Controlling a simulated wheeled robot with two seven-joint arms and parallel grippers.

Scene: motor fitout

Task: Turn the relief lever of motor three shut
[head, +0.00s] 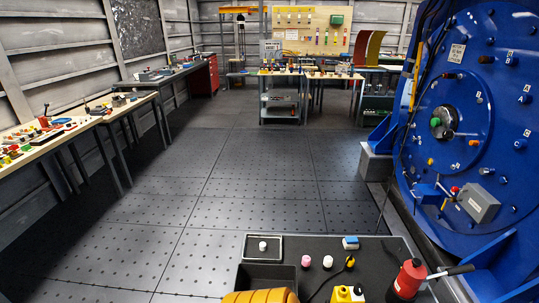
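A large blue round motor housing (470,85) stands at the right and runs out of the frame. I cannot read a number on it, so I cannot tell whether it is motor three. A green knob (436,122) with a dark lever-like bar (462,134) beside it sits near its centre. Lower down, a small red-tipped part (454,189) sits beside a grey box (478,203). I cannot tell which part is the relief lever or how it is set. Neither of my grippers is in view.
A dark tray top (390,254) in front holds small knobs, a blue-and-white block (350,242) and a red bottle-like tool (409,279). Workbenches line the left wall (75,123) and the back. The middle floor (250,165) is clear.

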